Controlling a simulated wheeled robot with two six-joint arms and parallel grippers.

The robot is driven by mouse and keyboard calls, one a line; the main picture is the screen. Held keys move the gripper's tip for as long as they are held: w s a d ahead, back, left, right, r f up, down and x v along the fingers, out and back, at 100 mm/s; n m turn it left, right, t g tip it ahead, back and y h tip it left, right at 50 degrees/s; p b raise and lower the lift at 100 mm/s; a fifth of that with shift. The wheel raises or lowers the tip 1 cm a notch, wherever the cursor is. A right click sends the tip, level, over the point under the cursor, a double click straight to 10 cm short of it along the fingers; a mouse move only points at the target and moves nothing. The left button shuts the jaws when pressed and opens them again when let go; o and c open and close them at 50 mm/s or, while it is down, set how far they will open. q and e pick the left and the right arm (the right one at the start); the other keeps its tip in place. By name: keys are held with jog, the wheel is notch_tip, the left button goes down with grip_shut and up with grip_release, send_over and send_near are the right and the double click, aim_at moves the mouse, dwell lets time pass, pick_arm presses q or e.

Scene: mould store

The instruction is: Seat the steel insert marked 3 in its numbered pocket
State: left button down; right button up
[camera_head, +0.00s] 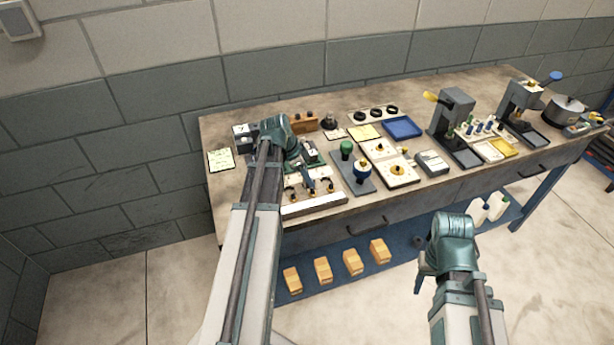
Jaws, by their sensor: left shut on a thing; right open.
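My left arm reaches over the left part of the workbench (213,138). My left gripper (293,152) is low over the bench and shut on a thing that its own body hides. I cannot make out the steel insert marked 3 or read its number. Grey blocks with white marked faces (242,131) stand just left of the gripper. No numbered pocket is readable. My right gripper (421,268) is open and empty in front of the bench.
A post with a green knob (346,148), pale plates with yellow knobs (398,172) and a blue tray (402,127) stand right of the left gripper. Presses (455,110) stand further right. Wooden blocks (323,269) sit on the lower shelf.

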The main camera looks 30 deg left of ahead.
pick_arm(q)
jog(key=shift+c, duration=2.4)
grip_release()
jog(key=shift+o, duration=0.3)
jog(key=shift+s+d, duration=0.1)
jog(key=shift+c, duration=0.7)
jog(key=shift+o, duration=0.6)
